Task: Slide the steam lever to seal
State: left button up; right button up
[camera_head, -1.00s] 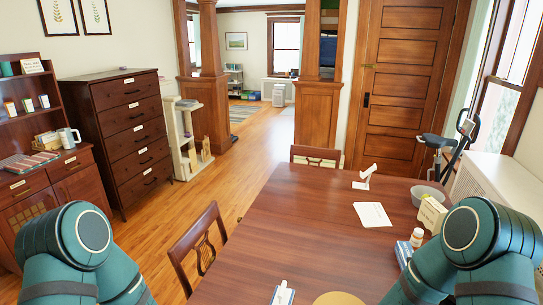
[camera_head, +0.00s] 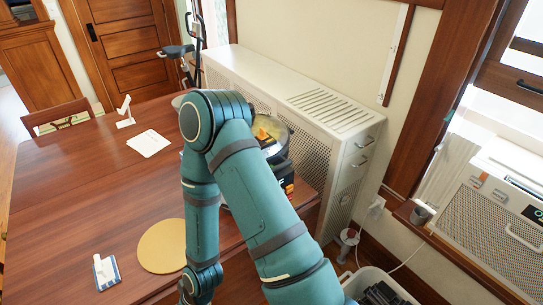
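I see no steam lever in the head view. A round, dark-rimmed pot or cooker (camera_head: 281,147) stands on the table's right side, mostly hidden behind my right arm. Something orange and yellowish shows in or on it, and a black part with small coloured marks shows below it. I cannot tell whether a lever is on it. My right arm is bent in front of it, with its forearm pointing down to the bottom of the picture. Neither gripper's fingers show.
The wooden table (camera_head: 85,185) holds a round tan mat (camera_head: 162,246), a small white-and-blue item (camera_head: 106,271), white paper (camera_head: 148,143) and a white stand (camera_head: 125,112). A white radiator cover (camera_head: 340,110) stands beyond. A bin (camera_head: 385,285) is at bottom right.

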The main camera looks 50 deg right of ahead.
aim_at(263, 135)
jog(key=z, duration=1.75)
